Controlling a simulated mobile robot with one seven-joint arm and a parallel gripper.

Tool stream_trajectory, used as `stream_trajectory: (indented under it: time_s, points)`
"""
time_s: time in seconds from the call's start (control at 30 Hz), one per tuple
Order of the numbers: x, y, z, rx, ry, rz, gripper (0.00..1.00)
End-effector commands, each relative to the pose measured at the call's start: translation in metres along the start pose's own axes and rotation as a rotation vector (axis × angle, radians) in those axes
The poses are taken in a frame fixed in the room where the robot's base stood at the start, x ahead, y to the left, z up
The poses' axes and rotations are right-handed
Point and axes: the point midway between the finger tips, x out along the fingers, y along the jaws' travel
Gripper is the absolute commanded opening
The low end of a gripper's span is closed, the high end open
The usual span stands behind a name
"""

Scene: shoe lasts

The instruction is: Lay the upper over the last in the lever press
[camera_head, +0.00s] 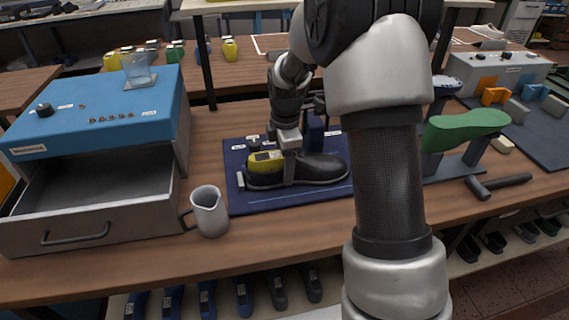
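A black shoe upper (318,169) lies lengthwise, toe to the right, over the blue mat. A yellow last (265,157) with a dark label shows at its left end, rising out of the upper's opening. The lever press (312,130), a dark blue post, stands just behind them, partly hidden by my arm. My gripper (289,172) points down at the middle of the upper, with one grey finger against its near side. The other finger is hidden, so I cannot tell whether it is clamped. Whether the upper is fully seated on the last is unclear.
A blue oven-like box (100,118) with an open drawer (95,200) stands left. A metal jug (209,212) is near the blue mat (275,205). A green last on a stand (465,129) and a hammer (497,184) are right. The front table strip is mostly clear.

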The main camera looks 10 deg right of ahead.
Motion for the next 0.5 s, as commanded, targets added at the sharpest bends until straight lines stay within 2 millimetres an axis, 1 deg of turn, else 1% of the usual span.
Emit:
stream_trajectory:
  time_s: [0.43,0.47,0.5]
  points:
    - [0.0029,-0.0002,0.0,0.0,0.0,0.0,0.34]
    - [0.0029,-0.0002,0.0,0.0,0.0,0.0,0.59]
    - [0.0029,-0.0002,0.0,0.0,0.0,0.0,0.66]
